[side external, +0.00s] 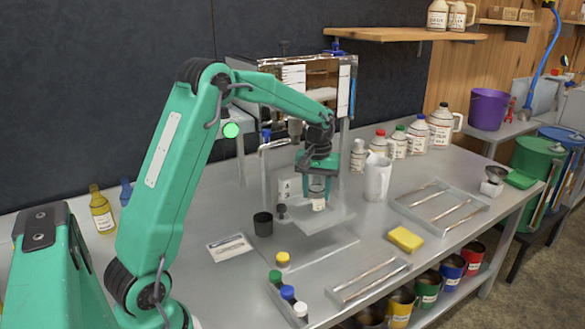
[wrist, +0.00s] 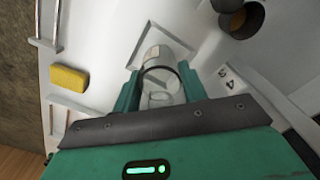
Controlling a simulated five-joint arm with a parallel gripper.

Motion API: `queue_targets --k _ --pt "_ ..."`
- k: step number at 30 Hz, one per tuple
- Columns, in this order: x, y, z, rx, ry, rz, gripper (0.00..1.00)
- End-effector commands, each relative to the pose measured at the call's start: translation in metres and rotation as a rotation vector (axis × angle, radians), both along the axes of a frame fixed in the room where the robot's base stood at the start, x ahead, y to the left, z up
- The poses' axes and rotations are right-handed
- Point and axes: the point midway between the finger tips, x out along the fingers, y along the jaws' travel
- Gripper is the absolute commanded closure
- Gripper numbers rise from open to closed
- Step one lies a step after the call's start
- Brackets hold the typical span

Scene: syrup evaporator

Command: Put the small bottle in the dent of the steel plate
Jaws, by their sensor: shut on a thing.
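The small bottle (side external: 318,203) is pale with a printed label and stands roughly upright. My gripper (side external: 318,186) is shut on it, over the steel plate (side external: 335,221) at the foot of the evaporator. In the wrist view the bottle (wrist: 163,70) sits between the two green fingers of my gripper (wrist: 160,85). A square outline on the plate (wrist: 150,36), which looks like the dent, shows just beyond the bottle and is partly hidden by it. I cannot tell whether the bottle's base touches the plate.
A black cup (side external: 263,224) stands left of the plate. A white jug (side external: 377,178) and several bottles stand behind to the right. A yellow sponge (side external: 405,239) and metal trays (side external: 440,207) lie to the right. Evaporator uprights (side external: 345,135) rise close behind my gripper.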

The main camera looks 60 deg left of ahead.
Motion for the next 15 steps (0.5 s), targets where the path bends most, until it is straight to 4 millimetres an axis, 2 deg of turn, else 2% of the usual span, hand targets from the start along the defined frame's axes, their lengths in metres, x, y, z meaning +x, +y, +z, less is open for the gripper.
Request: queue_targets --k 11,12,15 --pt "0.0001 0.0000 -0.0029 0.000 0.000 0.000 0.82" --pt "0.0001 0.0000 -0.0029 0.001 -0.001 0.000 0.52" --pt "0.0001 0.0000 -0.0028 0.000 0.000 0.000 0.36"
